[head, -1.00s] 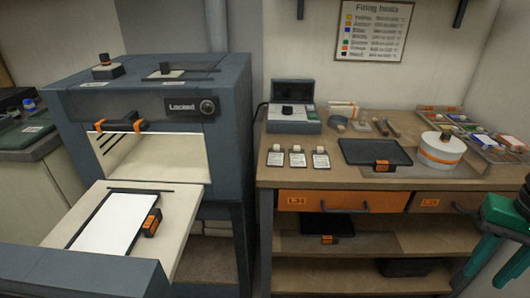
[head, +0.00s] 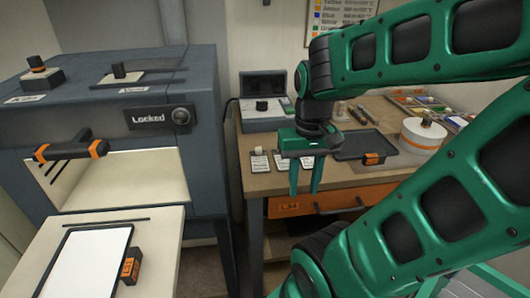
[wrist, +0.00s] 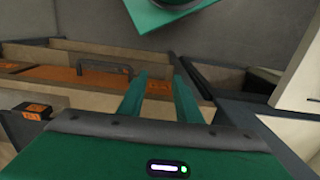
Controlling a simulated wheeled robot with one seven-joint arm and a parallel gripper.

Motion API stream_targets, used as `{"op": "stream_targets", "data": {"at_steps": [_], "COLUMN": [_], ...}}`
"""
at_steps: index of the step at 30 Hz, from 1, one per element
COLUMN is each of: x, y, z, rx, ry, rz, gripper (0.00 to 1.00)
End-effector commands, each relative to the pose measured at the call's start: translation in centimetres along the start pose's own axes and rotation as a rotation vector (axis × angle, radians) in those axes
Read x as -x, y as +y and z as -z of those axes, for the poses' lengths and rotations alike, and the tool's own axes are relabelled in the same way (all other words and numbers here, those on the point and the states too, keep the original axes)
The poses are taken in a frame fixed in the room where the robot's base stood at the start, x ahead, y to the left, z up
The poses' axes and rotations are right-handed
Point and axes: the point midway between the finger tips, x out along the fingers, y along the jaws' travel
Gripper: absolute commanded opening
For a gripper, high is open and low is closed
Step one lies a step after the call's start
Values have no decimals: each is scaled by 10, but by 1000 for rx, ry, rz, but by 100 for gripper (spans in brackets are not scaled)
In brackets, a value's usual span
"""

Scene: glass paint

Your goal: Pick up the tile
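Small pale tile-like pieces with dark writing lie in a row at the front left of the wooden bench; one piece (head: 258,165) shows clearly and the others are partly hidden behind my gripper. I cannot tell which piece is the tile. My gripper (head: 305,190) hangs in front of the bench's front edge, pointing down, with its two green fingers apart and nothing between them. In the wrist view my gripper (wrist: 161,82) also shows spread and empty, with no tile in sight.
A grey kiln (head: 120,90) marked "Locked" stands left, its pulled-out shelf (head: 165,225) bearing a white sheet (head: 90,265) in a dark frame. A black tray (head: 350,146) and a round white container (head: 422,138) occupy the bench. An orange drawer (head: 290,207) is below.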

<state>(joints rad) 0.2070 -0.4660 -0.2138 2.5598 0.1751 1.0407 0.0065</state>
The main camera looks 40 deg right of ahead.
Motion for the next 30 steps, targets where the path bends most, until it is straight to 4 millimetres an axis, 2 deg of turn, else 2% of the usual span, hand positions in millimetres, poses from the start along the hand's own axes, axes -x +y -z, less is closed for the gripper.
{"op": "stream_targets", "data": {"at_steps": [11, 12, 15, 17, 20, 26, 30], "x": [0, 0, 7, 12, 23, 55, 72], "y": [0, 0, 7, 6, 4, 17, 33], "z": [0, 0, -7, -2, 17, 83, 130], "rx": [-1, -1, -26, -76, -226, -711, -1057], "ry": [0, 0, 13, 15, 17, 25, 26], "rz": [0, 0, 7, 4, -2, -10, -6], "gripper": [31, 38, 39, 39, 39, 39, 39]}}
